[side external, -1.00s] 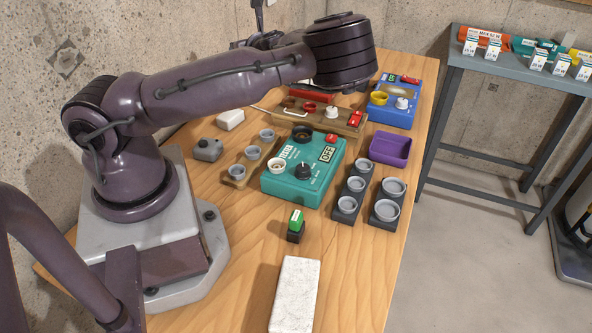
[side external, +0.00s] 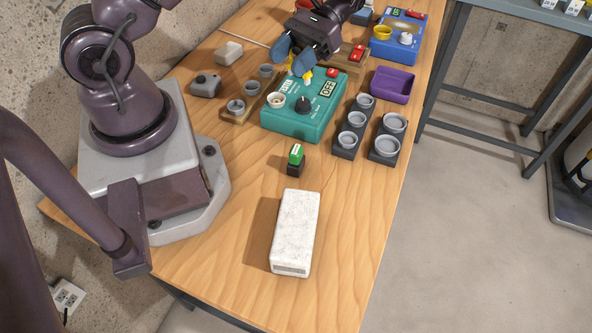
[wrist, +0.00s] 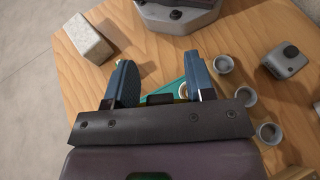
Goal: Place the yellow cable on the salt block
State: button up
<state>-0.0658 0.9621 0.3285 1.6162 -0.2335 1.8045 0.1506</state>
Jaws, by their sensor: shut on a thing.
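The salt block (side external: 296,235) is a white oblong slab lying on the wooden table near its front; it also shows in the wrist view (wrist: 88,38). Nothing is on it. My gripper (side external: 296,60), with blue fingers, is above the back of the teal tester box, well behind the block. It is shut on the yellow cable (side external: 308,74), of which only a small yellow bit shows just below the fingertips. In the wrist view the fingers (wrist: 160,82) stand apart and the cable cannot be made out.
The teal tester (side external: 300,118) stands below my gripper. A green-topped button (side external: 295,161) stands between it and the block. Dark cup holders (side external: 383,150) and a purple tray (side external: 392,86) are to the right. The table around the block is clear.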

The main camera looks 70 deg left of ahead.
jog(key=s+d+r+n+t+h, duration=0.25)
jog(key=d+r, duration=0.25)
jog(key=d, duration=0.4)
jog(key=s+d+r+n+t+h, duration=0.2)
jog(key=s+d+r+n, duration=0.2)
jog(key=d, duration=0.6)
jog(key=s+d+r+n+t+h, duration=0.3)
jog(key=s+d+r, duration=0.15)
jog(key=d, duration=0.45)
send_over(296, 235)
notch_tip(296, 235, down, 9)
jog(key=shift+y, duration=0.25)
notch_tip(296, 235, down, 9)
jog(key=shift+f, duration=0.2)
jog(key=shift+m, duration=0.25)
jog(key=o, duration=0.9)
